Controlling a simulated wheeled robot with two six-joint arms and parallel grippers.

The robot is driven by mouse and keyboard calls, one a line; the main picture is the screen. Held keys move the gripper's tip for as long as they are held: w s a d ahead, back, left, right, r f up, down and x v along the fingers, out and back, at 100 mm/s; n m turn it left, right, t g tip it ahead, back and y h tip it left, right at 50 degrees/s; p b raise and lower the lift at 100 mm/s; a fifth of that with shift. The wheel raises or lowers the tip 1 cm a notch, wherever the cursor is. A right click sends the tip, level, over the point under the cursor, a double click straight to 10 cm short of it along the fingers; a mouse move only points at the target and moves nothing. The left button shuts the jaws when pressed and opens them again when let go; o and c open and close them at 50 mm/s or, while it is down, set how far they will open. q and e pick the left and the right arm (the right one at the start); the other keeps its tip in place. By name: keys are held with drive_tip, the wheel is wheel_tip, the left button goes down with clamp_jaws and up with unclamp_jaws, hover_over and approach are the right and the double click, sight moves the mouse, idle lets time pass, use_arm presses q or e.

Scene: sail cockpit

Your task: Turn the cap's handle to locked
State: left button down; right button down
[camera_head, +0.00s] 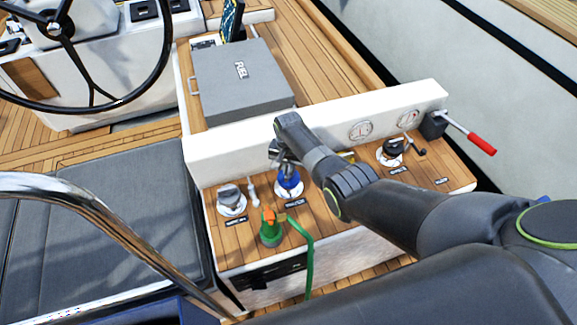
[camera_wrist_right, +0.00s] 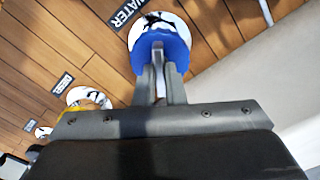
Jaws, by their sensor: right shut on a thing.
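The blue cap (camera_head: 289,182) sits on a round white plate in the wooden top of the console. In the right wrist view the blue cap (camera_wrist_right: 176,50) lies beside a label reading WATER (camera_wrist_right: 129,13). My right gripper (camera_head: 286,168) reaches down over the cap from above. In the wrist view its two fingers (camera_wrist_right: 158,66) are close together, shut at the middle of the cap on its handle. The fingers hide most of the handle, so I cannot tell its exact angle. My left gripper is not in view.
A green nozzle with a hose (camera_head: 270,230) stands in front of the cap. A grey-topped fitting (camera_head: 231,199) is to its left. A yellow cap (camera_wrist_right: 95,97) and a red-handled lever (camera_head: 481,143) are to the right. A white ledge with gauges (camera_head: 361,130) rises behind.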

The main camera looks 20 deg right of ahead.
drive_tip(key=shift+m, duration=0.8)
drive_tip(key=c, duration=1.5)
unclamp_jaws()
drive_tip(key=shift+r, duration=0.1)
